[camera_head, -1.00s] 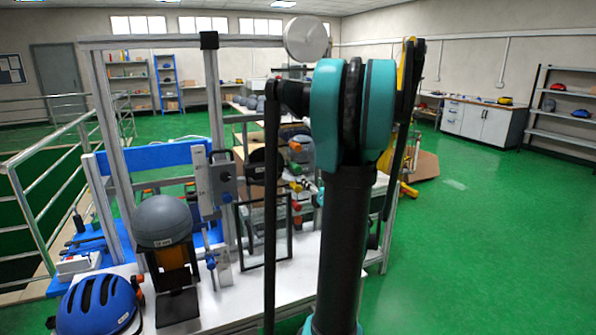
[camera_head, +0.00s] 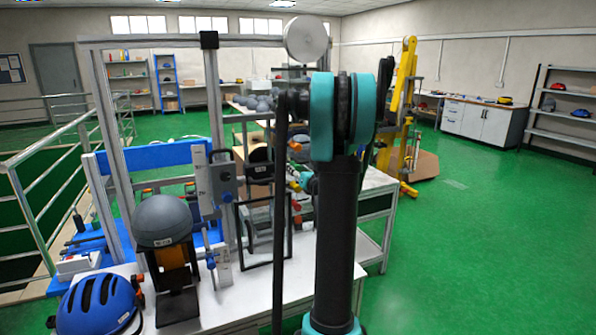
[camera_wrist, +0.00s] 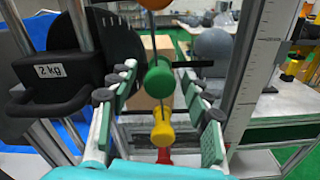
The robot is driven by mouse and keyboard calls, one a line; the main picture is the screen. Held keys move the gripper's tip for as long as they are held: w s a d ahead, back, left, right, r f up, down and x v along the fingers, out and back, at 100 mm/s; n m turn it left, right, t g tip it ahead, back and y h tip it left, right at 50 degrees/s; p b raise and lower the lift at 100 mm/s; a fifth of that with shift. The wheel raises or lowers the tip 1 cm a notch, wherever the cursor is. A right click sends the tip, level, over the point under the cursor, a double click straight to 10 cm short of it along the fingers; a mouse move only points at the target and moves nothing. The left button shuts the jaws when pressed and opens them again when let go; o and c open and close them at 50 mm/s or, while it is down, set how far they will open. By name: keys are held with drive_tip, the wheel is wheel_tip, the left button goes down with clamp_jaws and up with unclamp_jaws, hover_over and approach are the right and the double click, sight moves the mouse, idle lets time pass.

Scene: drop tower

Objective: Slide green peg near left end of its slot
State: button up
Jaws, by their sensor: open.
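The green peg (camera_wrist: 159,77) shows in the wrist view as a round knob, slightly above the picture's middle. My gripper (camera_wrist: 157,82) is open, with one padded finger on each side of the green peg and a visible gap on both sides. A yellow peg (camera_wrist: 163,133) is lower in the picture, with a red peg (camera_wrist: 164,157) below it. An orange peg (camera_wrist: 155,3) is at the top edge. The slot itself cannot be made out.
A black 2 kg weight (camera_wrist: 55,75) is left of my gripper in the wrist view, and a ruled upright (camera_wrist: 262,75) is to the right. In the head view, a blue helmet (camera_head: 98,305) and a grey dome (camera_head: 162,219) stand on the white bench (camera_head: 250,290).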

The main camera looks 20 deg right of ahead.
drive_tip(key=shift+c, duration=0.6)
clamp_jaws()
drive_tip(key=shift+a, duration=1.6)
drive_tip(key=shift+o, duration=0.6)
unclamp_jaws()
drive_tip(key=shift+s, duration=0.1)
drive_tip(key=s, duration=1.2)
drive_tip(key=shift+d, duration=0.2)
